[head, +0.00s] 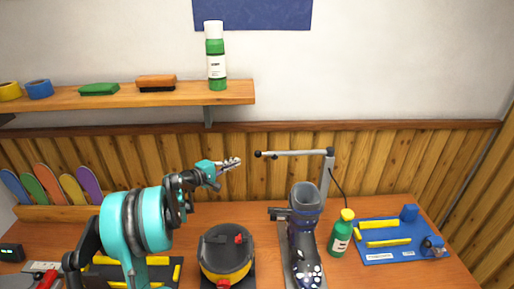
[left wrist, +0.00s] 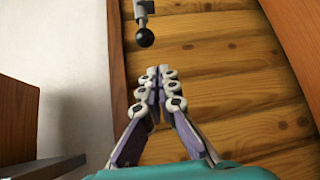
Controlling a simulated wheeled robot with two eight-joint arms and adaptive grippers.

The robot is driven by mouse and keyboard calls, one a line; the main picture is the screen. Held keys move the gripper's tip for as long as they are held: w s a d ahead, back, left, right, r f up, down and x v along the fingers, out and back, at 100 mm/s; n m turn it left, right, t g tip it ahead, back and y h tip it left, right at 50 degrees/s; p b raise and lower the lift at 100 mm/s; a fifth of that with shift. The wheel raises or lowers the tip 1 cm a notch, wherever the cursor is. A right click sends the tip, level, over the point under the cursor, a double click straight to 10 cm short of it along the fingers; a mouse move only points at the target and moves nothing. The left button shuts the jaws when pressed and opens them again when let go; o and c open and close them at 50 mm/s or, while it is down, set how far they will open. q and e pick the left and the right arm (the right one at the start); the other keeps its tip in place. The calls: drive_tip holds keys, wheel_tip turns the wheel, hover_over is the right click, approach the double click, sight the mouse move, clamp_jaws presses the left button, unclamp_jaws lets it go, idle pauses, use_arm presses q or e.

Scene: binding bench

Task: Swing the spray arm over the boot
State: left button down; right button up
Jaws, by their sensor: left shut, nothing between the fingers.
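The spray arm (head: 295,153) is a thin grey bar on an upright grey post. It points left from the post, and a black ball knob ends it. The knob also shows in the left wrist view (left wrist: 145,38). The dark boot (head: 303,235) stands upright on a grey base in front of the post. In the picture the bar lies above and behind the boot's top, and its tip reaches past the boot's left side. My left gripper (head: 238,162) is shut and empty, just left of the knob and apart from it. Its fingertips (left wrist: 160,76) point toward the knob.
A green spray bottle (head: 341,234) and a blue mat (head: 372,228) with yellow bars are right of the boot. A round black-and-yellow pot (head: 226,256) stands left of it. A shelf (head: 185,95) with a green can is above; wood panelling is behind.

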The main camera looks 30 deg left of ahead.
use_arm(q)
drive_tip(key=w+d+n+t+b, duration=0.1)
drive_tip(key=w+d, duration=0.1)
drive_tip(key=w, duration=0.6)
drive_tip(key=shift+d, duration=0.3)
drive_tip(key=shift+r, duration=0.1)
drive_tip(key=shift+s, duration=0.15)
